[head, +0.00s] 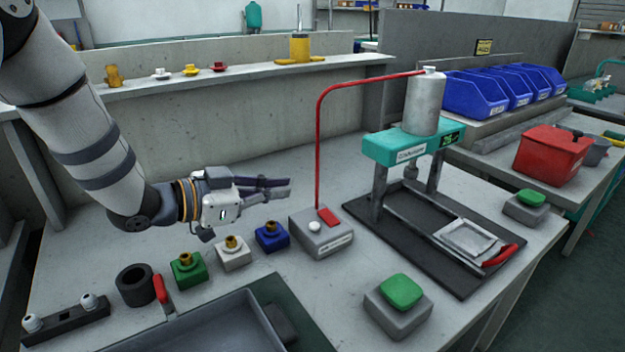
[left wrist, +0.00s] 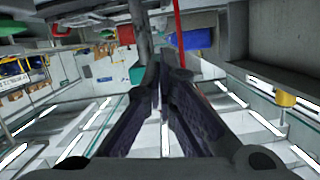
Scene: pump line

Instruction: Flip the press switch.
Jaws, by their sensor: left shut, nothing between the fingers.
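A grey switch box (head: 335,243) stands on the bench left of the press, with a red switch piece (head: 328,217) and a white round knob (head: 314,227) on top. The press has a teal head (head: 405,146) under a grey cylinder (head: 425,103). A red pipe (head: 318,140) runs up from beside the box and across to the cylinder. My left gripper (head: 288,188) is shut and empty, above and left of the box, apart from it. In the left wrist view its fingers (left wrist: 164,90) meet near the red pipe (left wrist: 177,35); the box is not visible there.
Blue (head: 271,237), white (head: 233,253) and green (head: 188,270) blocks with brass fittings stand below the gripper. A green button box (head: 400,292) is at the front. The press's dark base (head: 465,279) fills the bench's right side. A ledge (head: 220,79) stands behind.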

